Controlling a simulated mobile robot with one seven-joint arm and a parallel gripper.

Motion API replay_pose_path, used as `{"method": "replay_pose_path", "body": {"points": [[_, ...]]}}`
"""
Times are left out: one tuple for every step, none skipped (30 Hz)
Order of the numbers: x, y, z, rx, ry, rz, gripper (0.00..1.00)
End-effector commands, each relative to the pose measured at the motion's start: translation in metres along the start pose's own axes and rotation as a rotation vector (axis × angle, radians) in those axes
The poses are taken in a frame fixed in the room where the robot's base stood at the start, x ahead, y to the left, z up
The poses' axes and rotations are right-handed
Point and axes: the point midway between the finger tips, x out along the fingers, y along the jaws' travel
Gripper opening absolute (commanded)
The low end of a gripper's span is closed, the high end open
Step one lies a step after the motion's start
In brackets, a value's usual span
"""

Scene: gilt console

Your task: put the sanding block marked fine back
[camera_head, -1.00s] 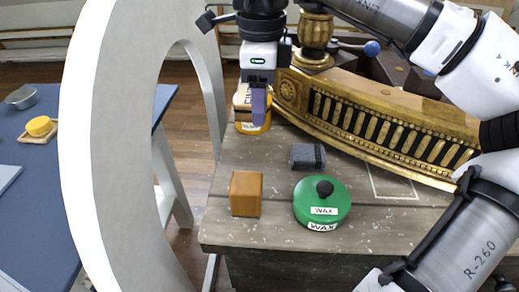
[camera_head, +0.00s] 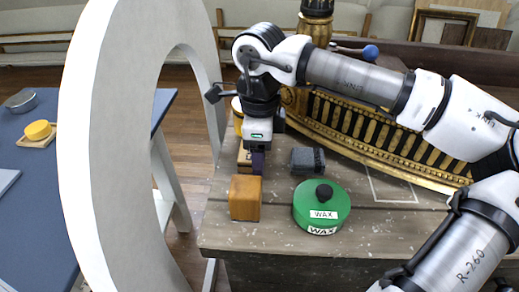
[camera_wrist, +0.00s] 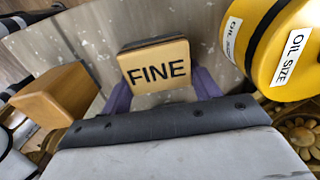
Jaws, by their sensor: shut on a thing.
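The sanding block marked FINE (camera_wrist: 157,66) is pale wood with a dark layer along its far edge. My gripper (camera_wrist: 163,92) is shut on it, with purple fingers at its two sides. In the head view my gripper (camera_head: 257,163) points down behind the orange-brown block, and a pale part of the held block (camera_head: 243,158) shows at its left. Whether the block touches the bench is not clear. A thin pale rectangular outline (camera_head: 391,201) is drawn on the bench at the right, with nothing on its visible part.
The orange-brown block (camera_head: 245,198) stands close in front of my gripper. A dark grey block (camera_head: 308,161) and a green WAX tin (camera_head: 335,207) are to the right. A yellow OIL SIZE tin (camera_wrist: 285,50) is close by. The gilt console rail (camera_head: 385,130) runs behind.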

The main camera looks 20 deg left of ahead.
Motion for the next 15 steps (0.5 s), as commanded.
{"method": "replay_pose_path", "body": {"points": [[0.0005, 0.0000, 0.0000, 0.000, 0.000, 0.000, 0.36], [0.0015, 0.0000, 0.0000, 0.000, 0.000, 0.000, 0.36], [0.0033, 0.0000, 0.0000, 0.000, 0.000, 0.000, 0.36], [0.0045, 0.0000, 0.0000, 0.000, 0.000, 0.000, 0.36], [0.0041, 0.0000, 0.0000, 0.000, 0.000, 0.000, 0.63], [0.0029, 0.0000, 0.0001, 0.000, 0.000, 0.000, 0.68], [0.0028, 0.0000, 0.0000, 0.000, 0.000, 0.000, 0.72], [0.0028, 0.0000, 0.0000, 0.000, 0.000, 0.000, 0.76], [0.0028, 0.0000, 0.0001, 0.000, 0.000, 0.000, 0.81], [0.0028, 0.0000, 0.0000, 0.000, 0.000, 0.000, 0.83], [0.0028, 0.0000, 0.0001, 0.000, 0.000, 0.000, 0.83], [0.0028, 0.0000, 0.0000, 0.000, 0.000, 0.000, 0.83], [0.0028, 0.0000, 0.0000, 0.000, 0.000, 0.000, 0.83], [0.0027, 0.0000, 0.0000, 0.000, 0.000, 0.000, 0.83], [0.0027, 0.0000, 0.0001, 0.000, 0.000, 0.000, 0.83]]}}
